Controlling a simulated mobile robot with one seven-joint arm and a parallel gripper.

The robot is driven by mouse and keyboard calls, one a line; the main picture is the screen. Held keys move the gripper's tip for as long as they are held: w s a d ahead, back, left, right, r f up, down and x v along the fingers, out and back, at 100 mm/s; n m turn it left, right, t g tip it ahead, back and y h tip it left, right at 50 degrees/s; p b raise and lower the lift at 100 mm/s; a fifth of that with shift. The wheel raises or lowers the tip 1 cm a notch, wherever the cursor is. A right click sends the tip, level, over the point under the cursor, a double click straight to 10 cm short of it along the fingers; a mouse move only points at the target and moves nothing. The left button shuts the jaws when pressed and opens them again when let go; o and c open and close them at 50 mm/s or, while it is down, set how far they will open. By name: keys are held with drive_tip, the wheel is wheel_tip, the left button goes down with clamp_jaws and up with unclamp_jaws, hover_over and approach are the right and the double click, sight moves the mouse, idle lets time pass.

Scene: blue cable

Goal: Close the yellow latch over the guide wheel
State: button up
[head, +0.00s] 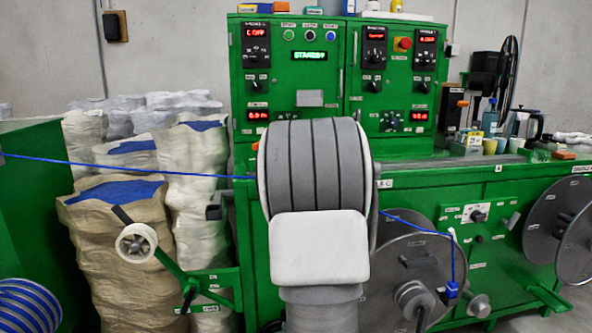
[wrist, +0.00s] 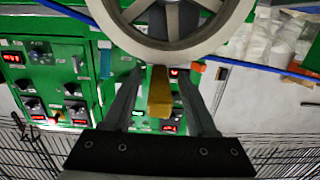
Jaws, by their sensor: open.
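In the wrist view the grey-white rim of the guide wheel (wrist: 234,22) fills the top centre. The yellow latch (wrist: 160,92) is just below the rim, apparently between my fingers; contact cannot be told. My gripper (wrist: 161,76) is open, one finger on each side of the latch, with its tips near the rim. The blue cable (wrist: 262,68) reaches the wheel from the right and shows again at the upper left. In the head view the blue cable (head: 130,166) passes behind my arm, which hides the latch, this wheel and my gripper.
The green machine cabinet (head: 290,75) with displays and knobs stands behind my arm. A small white wheel (head: 136,243) on a green bracket stands at left. Large grey reels (head: 410,262) are at right. Wrapped stacks (head: 110,230) crowd the left. A wire mesh (wrist: 35,150) shows low in the wrist view.

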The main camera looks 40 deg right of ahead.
drive_tip(key=shift+s, duration=0.1)
drive_tip(key=p+v, duration=0.2)
drive_tip(key=v, duration=1.5)
drive_tip(key=shift+s+a, duration=0.1)
drive_tip(key=shift+a, duration=0.05)
